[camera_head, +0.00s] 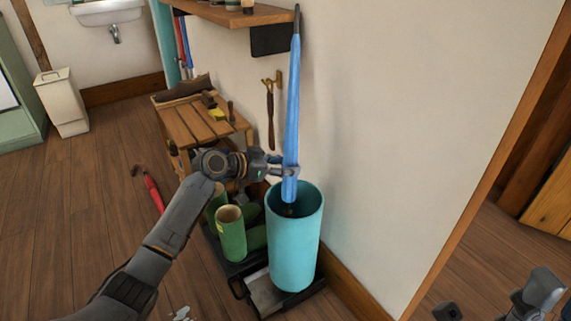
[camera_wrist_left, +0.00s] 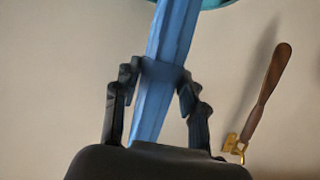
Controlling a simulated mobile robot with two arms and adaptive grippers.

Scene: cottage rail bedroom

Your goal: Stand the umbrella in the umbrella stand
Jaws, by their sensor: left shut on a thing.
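The blue furled umbrella (camera_head: 293,110) is nearly upright, its dark tip up. Its lower end is over the mouth of the turquoise umbrella stand (camera_head: 292,245), and looks to be at or just inside the opening. My left gripper (camera_head: 289,171) is shut on the umbrella near its lower part, above the rim. In the left wrist view both fingers (camera_wrist_left: 157,85) close around the blue cloth (camera_wrist_left: 172,40), and a bit of the turquoise rim (camera_wrist_left: 222,4) shows at the top. My right gripper (camera_head: 495,310) is at the lower right, only partly visible.
Green boots (camera_head: 231,235) stand on a dark tray left of the stand. A wooden bench (camera_head: 190,122) is behind them. A red umbrella (camera_head: 152,190) lies on the floor. A shelf (camera_head: 235,14) overhangs near the umbrella's tip. A wooden-handled tool (camera_head: 270,115) hangs on the wall.

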